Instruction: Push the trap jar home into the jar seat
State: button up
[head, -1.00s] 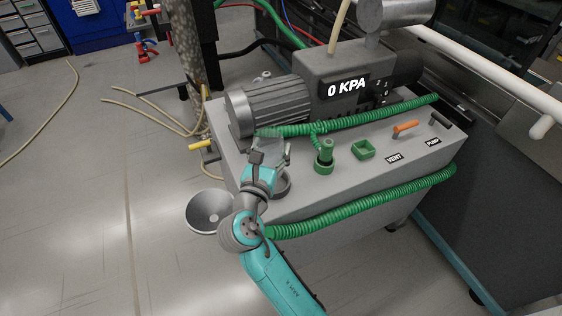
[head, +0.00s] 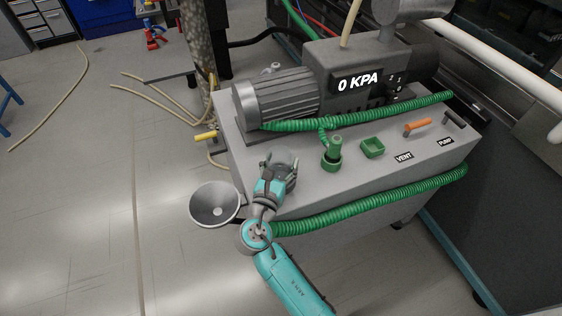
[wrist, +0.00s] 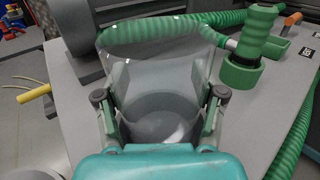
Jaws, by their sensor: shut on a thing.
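The trap jar is a clear, see-through cup (wrist: 155,50) between my gripper's fingers; it also shows faintly in the head view (head: 285,157). My gripper (wrist: 162,95) is shut on the jar's sides, one finger left and one right. In the head view my gripper (head: 277,172) is low over the left end of the grey cabinet top. A dark grey round shape (wrist: 160,122), seemingly the jar seat, shows through the jar's clear wall. The seat is covered by my gripper in the head view. I cannot tell how deep the jar sits in it.
A green fitting (head: 332,156) on a green hose (head: 360,115) stands right of the jar, with a green square tray (head: 372,148) beyond. An orange vent lever (head: 417,127) and dark pump lever (head: 453,119) are farther right. The ribbed motor (head: 275,103) stands behind. The gauge reads 0 KPA.

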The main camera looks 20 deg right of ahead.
jog(key=shift+f, duration=0.2)
jog(key=o, duration=1.3)
jog(key=shift+s+a+r, duration=0.1)
jog(key=shift+r, duration=0.1)
jog(key=v, duration=1.1)
jog(key=shift+s+a, duration=0.2)
jog(key=shift+s, duration=0.15)
jog(key=shift+s, duration=0.1)
